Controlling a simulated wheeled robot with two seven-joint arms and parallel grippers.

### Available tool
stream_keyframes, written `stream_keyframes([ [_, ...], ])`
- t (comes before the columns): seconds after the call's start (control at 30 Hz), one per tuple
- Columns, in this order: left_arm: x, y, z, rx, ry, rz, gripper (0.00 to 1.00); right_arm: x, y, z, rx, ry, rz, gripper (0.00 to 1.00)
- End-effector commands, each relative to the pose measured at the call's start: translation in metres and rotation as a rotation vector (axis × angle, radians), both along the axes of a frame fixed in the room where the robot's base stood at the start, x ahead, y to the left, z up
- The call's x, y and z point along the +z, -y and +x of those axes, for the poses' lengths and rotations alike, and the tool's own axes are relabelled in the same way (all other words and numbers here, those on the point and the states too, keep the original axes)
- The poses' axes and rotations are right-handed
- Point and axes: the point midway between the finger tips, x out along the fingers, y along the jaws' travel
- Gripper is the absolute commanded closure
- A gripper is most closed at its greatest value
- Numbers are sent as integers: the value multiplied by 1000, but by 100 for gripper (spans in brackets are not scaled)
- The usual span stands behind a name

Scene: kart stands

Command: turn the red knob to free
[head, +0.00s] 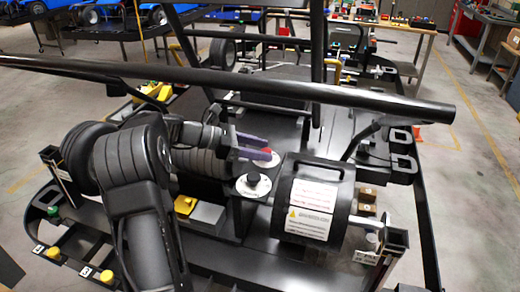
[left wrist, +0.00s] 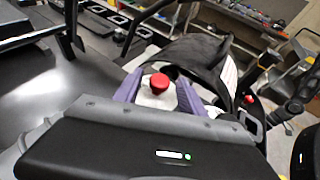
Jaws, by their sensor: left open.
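The red knob (left wrist: 159,83) stands up from a white round plate (left wrist: 152,98) in the left wrist view. In the head view, a small part of the red knob (head: 266,152) shows beside the purple fingers, above the plate's visible edge (head: 264,163). My left gripper (head: 262,147) is open, and its fingers point toward the knob. In the left wrist view, the two purple fingers of the left gripper (left wrist: 159,88) lie on either side of the knob, with gaps visible. Contact cannot be told. My right gripper does not show.
A black knob (head: 253,184) on a pale disc stands nearer than the red knob. A black cylinder with warning labels (head: 316,206) is to its right. A long black bar (head: 230,80) crosses above. A yellow part (head: 184,205) sits on the kart at the left.

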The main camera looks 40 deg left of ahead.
Motion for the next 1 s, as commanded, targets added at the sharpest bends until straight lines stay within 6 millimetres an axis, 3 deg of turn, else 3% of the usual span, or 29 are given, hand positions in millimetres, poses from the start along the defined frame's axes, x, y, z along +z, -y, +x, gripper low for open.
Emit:
stream_keyframes([
  [0.37, 8, -18, -18, 4, 0, 3, 52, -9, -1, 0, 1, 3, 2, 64],
  [0.7, 26, -43, -44, 4, -2, -1, 52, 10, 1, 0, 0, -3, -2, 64],
  [1.0, 30, -50, -52, 1, 0, 0, 52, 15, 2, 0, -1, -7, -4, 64],
])
